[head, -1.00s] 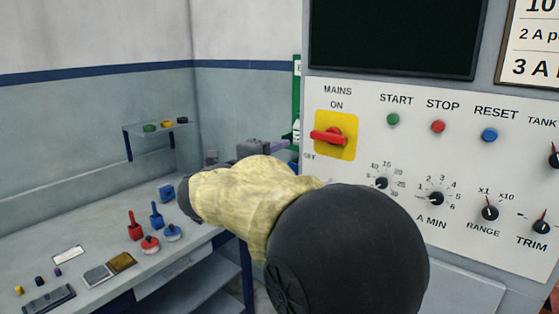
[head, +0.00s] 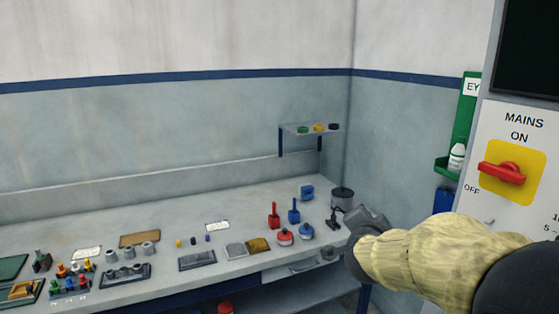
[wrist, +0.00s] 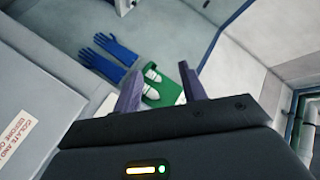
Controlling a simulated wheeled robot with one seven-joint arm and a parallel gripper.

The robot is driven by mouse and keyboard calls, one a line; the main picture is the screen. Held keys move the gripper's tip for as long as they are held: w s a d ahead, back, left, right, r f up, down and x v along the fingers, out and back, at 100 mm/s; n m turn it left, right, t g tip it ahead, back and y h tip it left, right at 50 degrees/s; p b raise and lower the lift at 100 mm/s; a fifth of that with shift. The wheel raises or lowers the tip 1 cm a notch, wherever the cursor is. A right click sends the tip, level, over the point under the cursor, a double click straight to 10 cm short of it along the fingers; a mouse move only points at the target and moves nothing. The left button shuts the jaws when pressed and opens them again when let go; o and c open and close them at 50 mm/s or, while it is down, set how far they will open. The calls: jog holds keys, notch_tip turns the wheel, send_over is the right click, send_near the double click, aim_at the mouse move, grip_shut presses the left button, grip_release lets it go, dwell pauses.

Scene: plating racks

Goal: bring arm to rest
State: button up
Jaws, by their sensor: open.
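My gripper (wrist: 160,88) shows in the wrist view with its two purple-grey fingers apart and nothing between them that it holds. In the head view my arm, in a yellowish sleeve, reaches in from the lower right. Its wrist end is in front of the right end of the bench, and the fingers cannot be made out there. Beyond the fingers in the wrist view are a green holder (wrist: 169,92) with white bottles and a pair of blue gloves (wrist: 108,57) on the wall, apart from the gripper.
A control panel with a red mains switch (head: 502,173) stands at the right. The bench (head: 150,282) holds red and blue padlocks, a dark pot (head: 342,198) and several small parts. A small wall shelf (head: 310,130) is above it.

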jog(key=s+a+f+n+g+y, duration=0.45)
jog(key=s+f+n, duration=0.25)
jog(key=f, duration=0.4)
jog(key=s+f+n+g+p, duration=0.1)
jog(key=s+f+n+g, duration=0.5)
jog(key=s, duration=0.8)
notch_tip(320, 180, down, 3)
jog(key=shift+s+a+r+g, duration=0.15)
jog(key=shift+a+g, duration=0.15)
jog(key=shift+g, duration=0.15)
jog(key=shift+c, duration=0.6)
